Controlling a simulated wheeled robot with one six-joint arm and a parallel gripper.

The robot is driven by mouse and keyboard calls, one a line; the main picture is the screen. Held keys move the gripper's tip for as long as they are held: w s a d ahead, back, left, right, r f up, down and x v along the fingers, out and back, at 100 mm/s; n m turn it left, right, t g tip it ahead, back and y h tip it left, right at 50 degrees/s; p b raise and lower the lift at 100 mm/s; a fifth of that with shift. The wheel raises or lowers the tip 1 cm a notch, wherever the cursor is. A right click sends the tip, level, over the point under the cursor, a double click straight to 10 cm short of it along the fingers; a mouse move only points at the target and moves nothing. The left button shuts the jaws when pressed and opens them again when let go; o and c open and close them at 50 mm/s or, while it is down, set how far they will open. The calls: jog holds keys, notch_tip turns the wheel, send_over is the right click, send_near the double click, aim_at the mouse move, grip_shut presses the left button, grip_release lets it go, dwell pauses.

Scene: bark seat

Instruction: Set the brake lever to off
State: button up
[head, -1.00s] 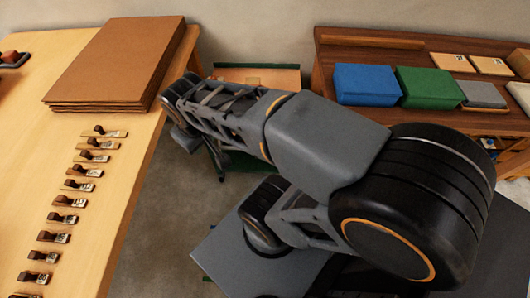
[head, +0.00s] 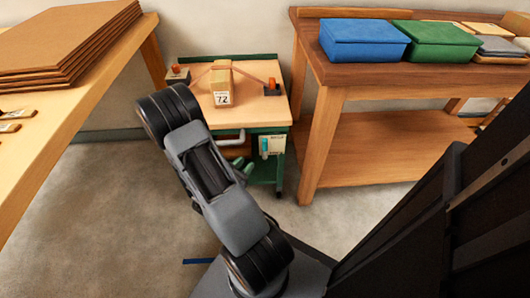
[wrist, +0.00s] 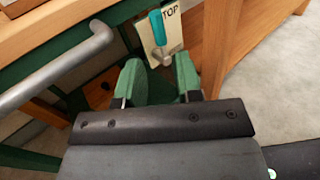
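The brake lever (wrist: 157,30) has a teal grip and a grey metal shaft. In the wrist view it stands nearly upright in front of a white plate (wrist: 174,27) lettered "TOP" in the visible part. The plate also shows on the front right of a green trolley (head: 235,126) in the head view (head: 276,145). My gripper (wrist: 158,82) has two green fingers, spread apart with nothing between them. The lever lies beyond the fingertips, roughly in line with the gap, and looks untouched. In the head view the gripper (head: 238,168) is partly hidden by my arm.
A grey bar handle (wrist: 60,70) runs along the trolley front, left of the fingers. On the trolley top stands a box (head: 222,85) marked 72. A wooden bench (head: 310,120) is close on the right; a table with boards (head: 65,40) is left.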

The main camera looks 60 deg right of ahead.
aim_at(265, 143)
jog(key=shift+n+t, duration=0.3)
jog(key=shift+n, duration=0.1)
jog(key=d+b, duration=0.1)
jog(key=d, duration=0.3)
jog(key=d+b, duration=0.1)
jog(key=d, duration=0.4)
jog(key=d+f+b, duration=0.1)
jog(key=d, duration=0.3)
jog(key=shift+d+f, duration=0.1)
jog(key=shift+d, duration=0.3)
jog(key=shift+c, duration=0.2)
grip_shut()
